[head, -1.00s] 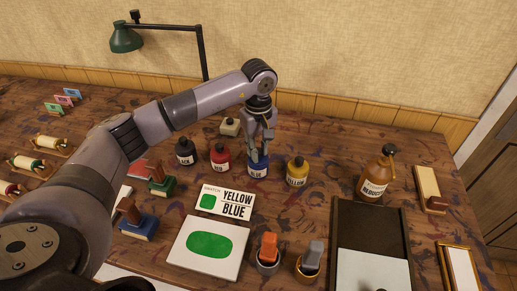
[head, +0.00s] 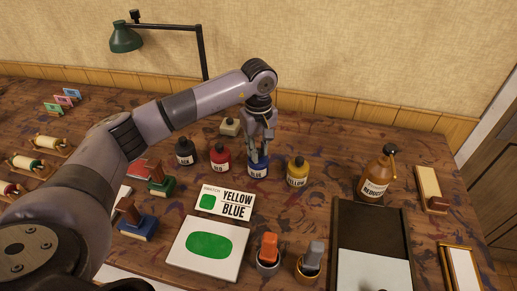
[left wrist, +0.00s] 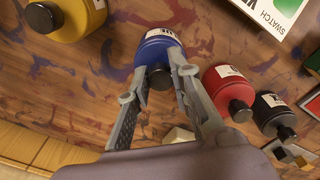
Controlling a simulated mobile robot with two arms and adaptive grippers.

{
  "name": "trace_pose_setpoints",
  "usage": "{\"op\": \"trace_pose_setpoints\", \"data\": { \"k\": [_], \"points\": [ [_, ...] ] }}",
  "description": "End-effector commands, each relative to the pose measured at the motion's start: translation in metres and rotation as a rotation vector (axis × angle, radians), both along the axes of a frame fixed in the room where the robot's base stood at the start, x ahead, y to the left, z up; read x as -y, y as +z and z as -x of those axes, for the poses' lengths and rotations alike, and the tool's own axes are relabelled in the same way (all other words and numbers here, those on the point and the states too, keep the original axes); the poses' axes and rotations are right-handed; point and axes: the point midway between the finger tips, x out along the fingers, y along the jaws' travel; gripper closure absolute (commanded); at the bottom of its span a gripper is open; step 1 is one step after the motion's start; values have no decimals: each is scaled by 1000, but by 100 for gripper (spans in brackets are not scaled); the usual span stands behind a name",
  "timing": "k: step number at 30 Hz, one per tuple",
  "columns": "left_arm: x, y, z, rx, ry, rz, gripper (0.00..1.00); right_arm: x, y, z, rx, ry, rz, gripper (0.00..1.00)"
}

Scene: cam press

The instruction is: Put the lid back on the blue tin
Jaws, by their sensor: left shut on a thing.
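The blue tin (head: 258,169) stands upright on the table, between the red and yellow bottles. It shows in the left wrist view (left wrist: 158,42) with its label at the far side. My left gripper (head: 258,150) points down over the tin's top. In the left wrist view its fingers (left wrist: 158,68) are shut on the black lid (left wrist: 159,78), one on each side. The lid lines up with the top of the tin; I cannot tell whether it is seated or slightly above. In the head view the fingers hide the lid. My right gripper is not in view.
A red bottle (head: 220,159) and a black bottle (head: 185,153) stand left of the tin, a yellow bottle (head: 297,173) to its right. A swatch card (head: 226,202) is in front. A brown reducer bottle (head: 377,177) stands farther right. A green lamp (head: 126,38) is behind.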

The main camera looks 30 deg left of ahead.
Motion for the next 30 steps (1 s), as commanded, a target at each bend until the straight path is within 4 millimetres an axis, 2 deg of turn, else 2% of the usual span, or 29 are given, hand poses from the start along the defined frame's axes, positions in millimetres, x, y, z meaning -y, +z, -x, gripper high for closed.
{"op": "trace_pose_setpoints", "data": {
  "k": [5,6,16,23,30],
  "points": [
    [0,0,0,0,0,0,99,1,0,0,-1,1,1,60],
    [0,0,0,1,0,1,80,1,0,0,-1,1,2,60],
    [0,0,0,1,0,1,58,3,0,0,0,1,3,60],
    [0,0,0,1,0,1,57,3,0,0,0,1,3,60],
    [0,0,0,0,0,0,41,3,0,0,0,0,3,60]
  ]
}}
